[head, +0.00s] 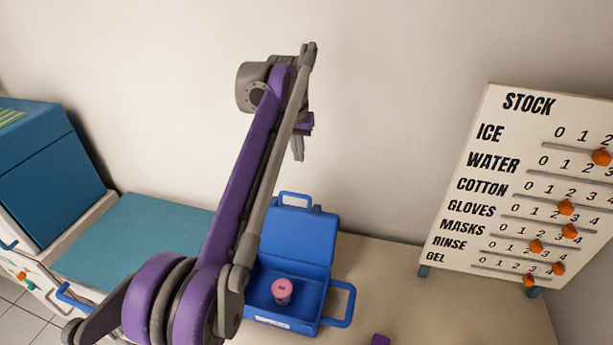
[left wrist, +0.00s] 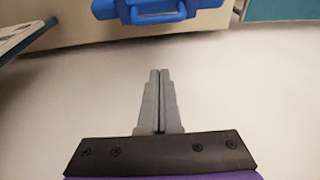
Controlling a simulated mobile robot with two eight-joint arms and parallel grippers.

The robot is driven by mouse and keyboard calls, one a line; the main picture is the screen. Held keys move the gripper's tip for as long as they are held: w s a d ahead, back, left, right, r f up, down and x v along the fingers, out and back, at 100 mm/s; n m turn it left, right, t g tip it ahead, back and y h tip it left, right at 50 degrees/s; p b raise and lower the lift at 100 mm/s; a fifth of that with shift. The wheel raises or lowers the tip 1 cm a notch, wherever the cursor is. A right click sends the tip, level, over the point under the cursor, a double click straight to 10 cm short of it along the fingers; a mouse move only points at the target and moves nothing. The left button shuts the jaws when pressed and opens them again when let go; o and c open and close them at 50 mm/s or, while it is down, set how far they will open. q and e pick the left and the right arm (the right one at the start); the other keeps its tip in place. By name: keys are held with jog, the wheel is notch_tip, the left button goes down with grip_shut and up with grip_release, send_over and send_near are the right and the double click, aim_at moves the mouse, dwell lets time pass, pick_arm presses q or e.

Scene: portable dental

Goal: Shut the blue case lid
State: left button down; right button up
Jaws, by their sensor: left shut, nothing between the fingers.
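The blue case (head: 312,318) stands on the beige top with its lid (head: 297,238) raised open, leaning back near the wall. A handle (head: 352,304) sticks out at the case's right side, and another handle tops the lid. A jar with a pink top (head: 282,290) is inside the case. My left gripper (head: 298,158) is shut and empty, pointing down above the lid, apart from it. In the left wrist view its fingers (left wrist: 160,74) are together, and part of the blue case (left wrist: 157,10) shows at the top edge. My left arm covers the case's left side.
A stock board (head: 478,190) with orange sliders stands at the right. A teal surface (head: 140,238) and a blue box (head: 50,160) are at the left. The wall is close behind the case. The beige top right of the case is mostly clear.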

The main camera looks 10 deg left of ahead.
pick_arm(q)
notch_tip(320, 180, down, 9)
jog(key=s+b, duration=0.1)
jog(key=shift+s+a+b, duration=0.15)
jog(key=shift+s+b, duration=0.1)
jog(key=shift+b, duration=0.15)
pick_arm(e)
jog(key=f, duration=0.1)
jog(key=s+f, duration=0.1)
jog(key=shift+s+f, duration=0.25)
jog(key=shift+f, duration=0.05)
pick_arm(q)
jog(key=shift+f, duration=0.1)
pick_arm(e)
jog(key=shift+s, duration=0.1)
